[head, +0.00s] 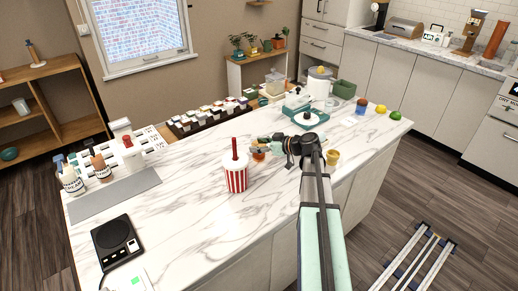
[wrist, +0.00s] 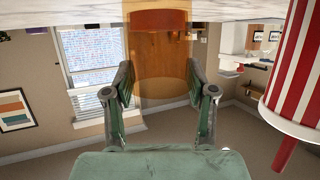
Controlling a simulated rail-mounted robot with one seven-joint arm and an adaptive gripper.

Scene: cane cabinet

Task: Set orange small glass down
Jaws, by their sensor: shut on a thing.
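The orange small glass (wrist: 162,55) is see-through amber with a darker orange band towards its base. It stands between the two fingers of my gripper (wrist: 162,85), which are shut on its sides. The wrist picture is upside down, so the marble counter (wrist: 60,12) shows along its top edge, close to the glass base. I cannot tell whether the base touches the counter. In the head view the glass (head: 259,155) is small and partly hidden by my gripper (head: 266,146), low over the island's marble top (head: 200,215).
A red-and-white striped cup with a lid and straw (head: 236,178) stands just left of the glass, also in the wrist view (wrist: 300,75). A yellow cup (head: 333,157) is to the right. Marble in front is clear.

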